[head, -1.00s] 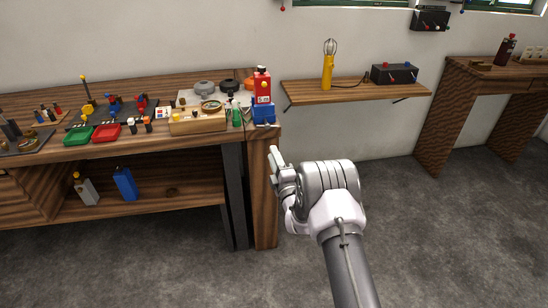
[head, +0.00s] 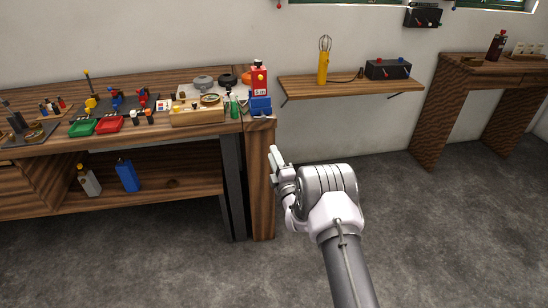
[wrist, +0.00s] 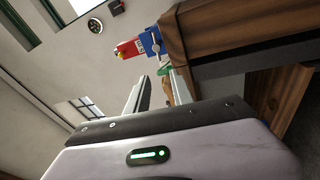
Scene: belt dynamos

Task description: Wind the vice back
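The blue vice (head: 261,106) sits at the right front corner of the wooden workbench, below a red container in the picture. It shows in the wrist view (wrist: 150,41) too, tilted by the camera, with a small grey handle (wrist: 155,47) on its near side. My gripper (head: 274,156) is off the bench's right end, apart from the vice and lower in the picture. In the wrist view its two fingers (wrist: 160,88) stand apart with nothing between them. The vice's jaws are too small to make out.
The workbench (head: 150,148) holds a red container (head: 259,77), a green bottle (head: 234,106), a wooden box (head: 197,116) and red and green trays (head: 110,124). The floor (head: 440,230) at right is clear.

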